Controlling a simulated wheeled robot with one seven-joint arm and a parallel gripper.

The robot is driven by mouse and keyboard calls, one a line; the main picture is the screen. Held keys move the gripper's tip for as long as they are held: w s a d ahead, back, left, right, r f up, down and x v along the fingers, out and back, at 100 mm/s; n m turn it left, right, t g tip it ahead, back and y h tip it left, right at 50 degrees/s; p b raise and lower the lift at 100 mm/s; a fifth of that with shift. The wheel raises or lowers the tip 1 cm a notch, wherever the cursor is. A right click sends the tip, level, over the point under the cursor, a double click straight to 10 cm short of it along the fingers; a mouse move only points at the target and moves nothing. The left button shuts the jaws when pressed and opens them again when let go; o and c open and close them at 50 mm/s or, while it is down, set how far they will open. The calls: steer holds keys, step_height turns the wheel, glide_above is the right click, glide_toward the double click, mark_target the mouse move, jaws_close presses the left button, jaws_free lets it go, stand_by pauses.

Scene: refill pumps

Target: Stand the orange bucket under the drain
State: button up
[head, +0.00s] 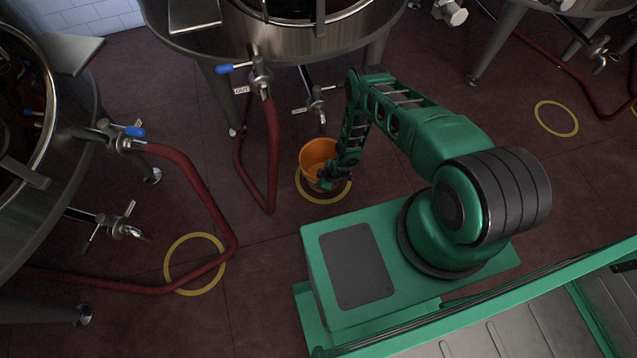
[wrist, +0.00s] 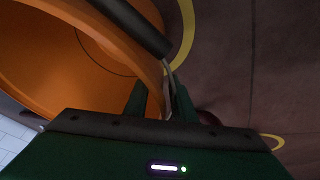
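The orange bucket (head: 317,155) is below the drain tap (head: 317,108) of the middle tank. It looks roughly upright, its open mouth facing up under the spout. It overlaps the yellow floor ring (head: 338,197); its base is partly hidden by my gripper (head: 326,177), so I cannot tell whether it touches the floor. In the wrist view, the fingers of my gripper (wrist: 160,105) straddle the wall of the bucket (wrist: 60,60), one inside and one outside, and look closed on it. The dark handle grip (wrist: 133,25) crosses above the rim.
A blue-handled outlet valve (head: 258,75) with a red hose (head: 272,150) is just left of the bucket. Another tank (head: 50,180) with a drain tap (head: 112,227) and a floor ring (head: 168,262) stands left. A further ring (head: 543,108) lies right. Floor between is mostly clear.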

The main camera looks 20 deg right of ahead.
steer(key=v, duration=1.2)
steer(key=w+d+r+m+h, duration=0.1)
steer(key=w+d+r, duration=0.35)
steer(key=r, duration=0.55)
steer(key=w+d+r+m, duration=0.1)
steer(key=w+d+r, duration=0.3)
steer(key=r, duration=0.6)
steer(key=s+d+r+m+g+h, duration=0.15)
steer(key=d+r, duration=0.25)
steer(key=r, duration=0.8)
steer(key=s+d+r+m+h, duration=0.1)
steer(key=d+r+m, duration=0.25)
steer(key=r, duration=0.95)
steer(key=s+d+r+m+g, duration=0.1)
steer(key=s+d+r+m, duration=0.2)
steer(key=s+r, duration=0.6)
steer(key=s+d+r+m, duration=0.2)
steer(key=s+r, duration=0.4)
steer(key=r, duration=0.4)
steer(key=s+a+r+m, duration=0.1)
steer(key=s+r+m, duration=0.2)
steer(key=s, duration=0.7)
steer(key=s+a+r+m, duration=0.1)
steer(key=s+r, duration=0.4)
steer(key=s, duration=0.5)
steer(key=shift+s+a+r+m+g+y, duration=0.2)
steer(key=shift+a+m+g+y, duration=0.2)
steer(key=shift+m, duration=0.5)
steer(key=shift+d, duration=0.1)
